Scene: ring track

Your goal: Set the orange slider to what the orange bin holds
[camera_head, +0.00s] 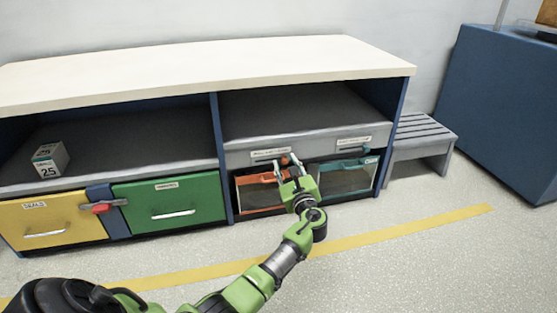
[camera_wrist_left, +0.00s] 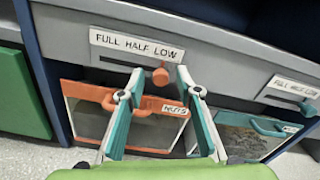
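The orange slider knob (camera_wrist_left: 161,77) sits in a slot under a white label reading FULL HALF LOW (camera_wrist_left: 136,45), at the right part, near LOW. It also shows in the head view (camera_head: 284,160). My left gripper (camera_head: 287,166) is open, with its fingertips on either side of the knob; contact is not clear. The left wrist view shows the gripper (camera_wrist_left: 160,74) too. Below is the orange bin (camera_wrist_left: 84,91), labelled NUTS, with a see-through front; the fingers partly cover it, and its fill level is hard to tell. My right gripper is not in view.
A teal bin (camera_head: 357,161) with its own slider label is to the right. Yellow (camera_head: 50,222) and green (camera_head: 168,202) drawers are left, with a red-handled latch between. A box marked 25 (camera_head: 49,160) sits on the shelf. A grey step stool (camera_head: 422,136) stands right.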

